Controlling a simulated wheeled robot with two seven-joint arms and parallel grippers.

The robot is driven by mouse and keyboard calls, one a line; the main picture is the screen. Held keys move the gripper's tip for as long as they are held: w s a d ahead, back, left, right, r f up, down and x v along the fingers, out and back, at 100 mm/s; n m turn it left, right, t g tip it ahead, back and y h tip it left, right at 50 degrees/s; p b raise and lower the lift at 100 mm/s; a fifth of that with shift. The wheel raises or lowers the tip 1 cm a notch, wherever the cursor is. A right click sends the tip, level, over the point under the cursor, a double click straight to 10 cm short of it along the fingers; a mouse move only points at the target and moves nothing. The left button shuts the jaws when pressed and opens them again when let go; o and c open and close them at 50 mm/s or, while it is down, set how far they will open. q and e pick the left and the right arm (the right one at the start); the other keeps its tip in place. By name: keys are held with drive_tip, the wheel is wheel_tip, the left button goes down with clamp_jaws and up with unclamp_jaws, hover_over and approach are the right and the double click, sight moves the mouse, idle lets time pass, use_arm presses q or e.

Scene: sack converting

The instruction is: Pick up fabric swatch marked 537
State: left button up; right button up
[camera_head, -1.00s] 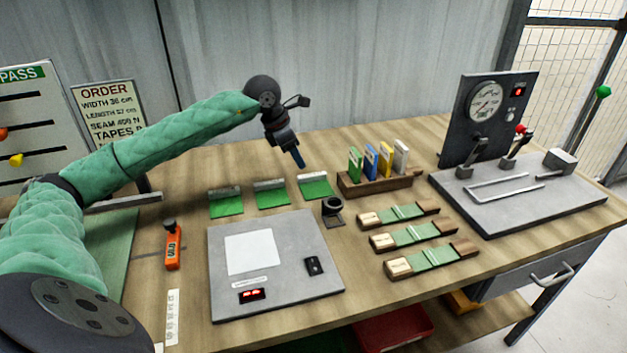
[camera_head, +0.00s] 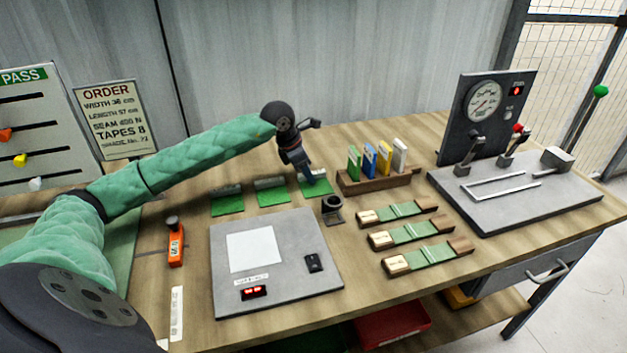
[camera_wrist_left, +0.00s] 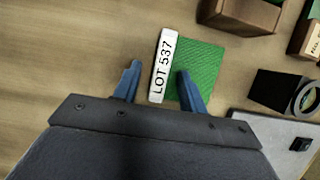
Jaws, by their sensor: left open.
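The green swatch labelled LOT 537 (camera_wrist_left: 201,70) lies on the bench with its white label strip upright in the left wrist view. In the head view it is the rightmost of three green swatches (camera_head: 315,188), partly covered by my gripper. My left gripper (camera_head: 314,180) points down at its far edge. In the left wrist view the open blue fingers (camera_wrist_left: 157,75) are on either side of the label strip, the right finger over the green cloth. Nothing is held; whether the fingertips touch the bench is unclear. My right gripper is not in view.
Two other green swatches (camera_head: 228,201) lie to the left. A black ring holder (camera_head: 332,212) and a wooden rack (camera_head: 375,184) with coloured cards stand close on the right. A grey scale plate (camera_head: 290,292) lies in front. Bare bench lies left of the label.

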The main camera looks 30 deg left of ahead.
use_arm(q)
clamp_jaws()
drive_tip(key=shift+r, duration=0.1)
